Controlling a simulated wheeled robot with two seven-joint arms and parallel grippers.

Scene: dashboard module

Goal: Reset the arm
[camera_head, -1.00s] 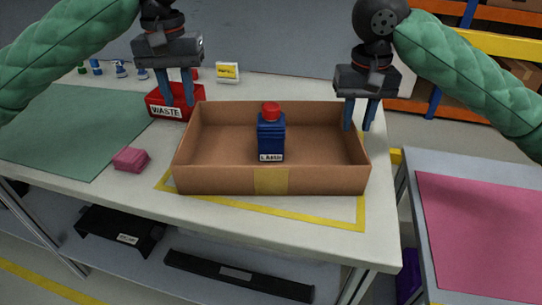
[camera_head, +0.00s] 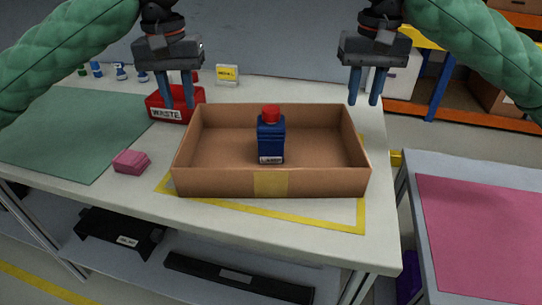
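My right gripper (camera_head: 368,102) hangs above the back right corner of the table, beyond the cardboard box. Its two blue fingers are apart and empty. A blue bottle (camera_head: 271,142) with a red cap stands upright inside the open cardboard box (camera_head: 222,184), clear of both grippers.
A pink block (camera_head: 131,162) lies left of the box, near a green mat (camera_head: 70,135). Small bottles and a yellow-white sign (camera_head: 227,75) stand at the back. A pink-topped table (camera_head: 480,230) is at right.

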